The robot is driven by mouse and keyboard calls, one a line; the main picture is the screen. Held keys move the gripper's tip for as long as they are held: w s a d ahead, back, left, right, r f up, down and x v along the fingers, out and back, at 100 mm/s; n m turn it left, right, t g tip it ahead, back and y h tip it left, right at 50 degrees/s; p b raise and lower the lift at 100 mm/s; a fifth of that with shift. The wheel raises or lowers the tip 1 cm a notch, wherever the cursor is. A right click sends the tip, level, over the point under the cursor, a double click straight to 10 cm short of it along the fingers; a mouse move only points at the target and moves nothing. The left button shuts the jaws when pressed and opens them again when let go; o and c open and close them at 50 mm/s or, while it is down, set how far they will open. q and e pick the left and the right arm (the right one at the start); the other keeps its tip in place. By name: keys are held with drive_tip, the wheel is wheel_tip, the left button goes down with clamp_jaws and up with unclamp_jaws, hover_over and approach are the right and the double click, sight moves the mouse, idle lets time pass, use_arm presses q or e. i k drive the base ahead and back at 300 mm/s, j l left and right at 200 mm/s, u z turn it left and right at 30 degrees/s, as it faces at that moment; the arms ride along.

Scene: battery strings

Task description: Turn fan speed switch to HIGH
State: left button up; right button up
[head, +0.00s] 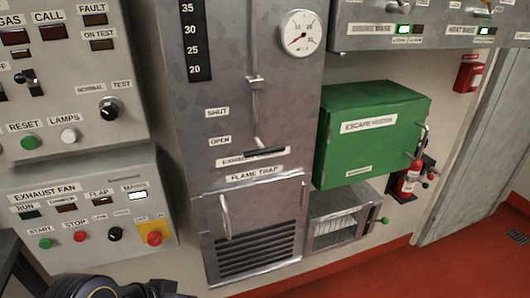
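The grey exhaust fan panel (85,188) is low on the left wall. A black rotary knob (115,234) sits in its lower row, between the red stop button (80,236) and the red switch on a yellow plate (154,238). Two small labels are above the knob, too small to read, and I cannot tell which one it points to. A dark part of my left arm shows at the bottom edge, below the panel and apart from the knob. I cannot make out its gripper fingers. My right gripper is not in view.
A green start button (45,243) is left of stop. Above is another panel with a normal/test knob (109,108). A grey flame trap cabinet (250,190) with a handle stands right of the fan panel. A green box (340,150) hangs further right. The red floor (440,265) is clear.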

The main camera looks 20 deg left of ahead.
sight(115, 234)
drive_tip(key=u, duration=1.85)
